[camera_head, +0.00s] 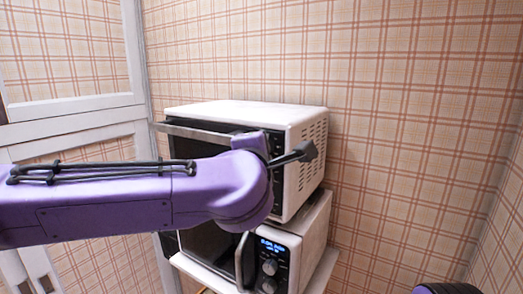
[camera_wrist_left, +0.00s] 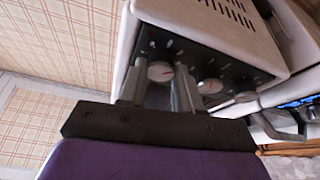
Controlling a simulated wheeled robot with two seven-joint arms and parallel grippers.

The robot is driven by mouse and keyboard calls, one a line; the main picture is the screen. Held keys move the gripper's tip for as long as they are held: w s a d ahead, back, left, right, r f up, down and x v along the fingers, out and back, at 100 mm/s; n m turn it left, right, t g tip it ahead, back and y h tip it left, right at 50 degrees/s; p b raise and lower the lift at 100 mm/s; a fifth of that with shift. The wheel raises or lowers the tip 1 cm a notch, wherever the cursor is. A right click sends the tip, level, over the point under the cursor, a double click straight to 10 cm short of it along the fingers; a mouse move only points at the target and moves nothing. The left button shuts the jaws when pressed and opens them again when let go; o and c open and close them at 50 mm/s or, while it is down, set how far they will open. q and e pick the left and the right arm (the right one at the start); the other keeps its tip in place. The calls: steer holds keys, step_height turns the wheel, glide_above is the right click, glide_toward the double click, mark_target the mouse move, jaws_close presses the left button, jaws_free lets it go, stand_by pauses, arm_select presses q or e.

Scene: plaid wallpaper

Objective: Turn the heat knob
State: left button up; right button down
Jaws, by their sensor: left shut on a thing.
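A white toaster oven (camera_head: 240,112) with a black control panel (camera_wrist_left: 205,62) sits on top of another appliance. In the left wrist view its panel carries white knobs with red marks. My left gripper (camera_wrist_left: 160,88) has one finger on each side of the end knob (camera_wrist_left: 160,70) and is shut on it. A middle knob (camera_wrist_left: 209,86) and a further knob (camera_wrist_left: 246,96) are beside it, untouched. No label tells me which is the heat knob. In the head view my purple left arm hides the gripper and most of the panel. My right gripper is out of view.
A white microwave (camera_head: 308,243) with a blue display and round knobs stands under the oven, on a white shelf (camera_head: 325,268). The oven's door handle (camera_head: 195,132) juts out in front. Plaid walls stand close behind and to the right.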

arm_select(q)
steer(key=o, duration=1)
steer(key=shift+o, duration=0.2)
steer(key=shift+s, duration=0.1)
steer(key=s+a+b, duration=0.1)
steer(key=s+b, duration=0.3)
steer(key=s, duration=0.6)
steer(key=shift+r+b, duration=0.35)
steer(key=shift+a, duration=0.1)
